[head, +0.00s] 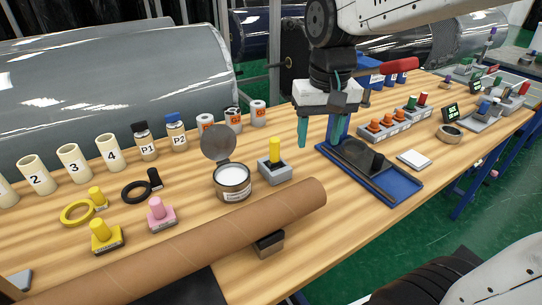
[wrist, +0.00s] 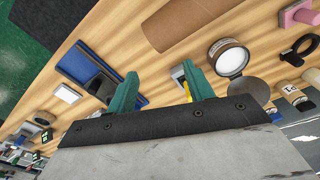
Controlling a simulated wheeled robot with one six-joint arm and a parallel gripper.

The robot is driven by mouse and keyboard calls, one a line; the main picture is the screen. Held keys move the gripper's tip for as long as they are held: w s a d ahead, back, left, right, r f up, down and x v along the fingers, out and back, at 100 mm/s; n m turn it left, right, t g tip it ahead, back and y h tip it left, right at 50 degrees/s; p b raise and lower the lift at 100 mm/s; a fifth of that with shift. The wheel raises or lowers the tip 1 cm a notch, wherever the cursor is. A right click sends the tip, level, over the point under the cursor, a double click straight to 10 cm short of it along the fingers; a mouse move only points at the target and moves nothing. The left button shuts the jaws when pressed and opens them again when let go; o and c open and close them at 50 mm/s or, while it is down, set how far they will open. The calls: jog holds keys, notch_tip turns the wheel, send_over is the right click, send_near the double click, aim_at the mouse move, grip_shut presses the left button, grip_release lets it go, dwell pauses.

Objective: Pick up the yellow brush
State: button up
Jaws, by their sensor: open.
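A yellow upright handle (head: 274,150) stands in a grey block holder (head: 275,172) near the middle of the table; its lower end is hidden in the holder. A squat yellow-handled piece with a dark base (head: 106,238) and a smaller yellow knob (head: 97,197) stand at the left. I cannot tell from looks alone which is the brush. My gripper (head: 320,134) is open and empty, fingers down, above the table to the right of the upright handle. In the wrist view, part of the yellow handle (wrist: 183,83) shows beside the right finger of my gripper (wrist: 160,76).
A long brown tube (head: 190,245) lies across the front. An open tin (head: 232,183) with raised lid stands left of the holder. A blue tray (head: 395,187) with a black piece lies below right of my gripper. A white pad (head: 413,160) and button boxes (head: 384,131) are farther right.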

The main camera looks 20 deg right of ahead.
jog(key=w+f+m, duration=0.1)
jog(key=w+f, duration=0.2)
jog(key=w, duration=0.5)
jog(key=m, duration=0.1)
send_over(274, 152)
jog(key=d, duration=0.1)
jog(key=shift+g, duration=0.4)
jog(key=f, duration=0.5)
jog(key=shift+w+d+f, duration=0.1)
jog(key=shift+w+d, duration=0.05)
jog(key=shift+w, duration=0.05)
jog(key=shift+w+f+m, duration=0.3)
jog(key=shift+f, duration=0.3)
jog(key=f, duration=0.7)
jog(key=shift+w+a, duration=0.15)
jog(key=shift+a, duration=0.15)
jog(key=shift+c, duration=0.3)
jog(key=c, duration=0.8)
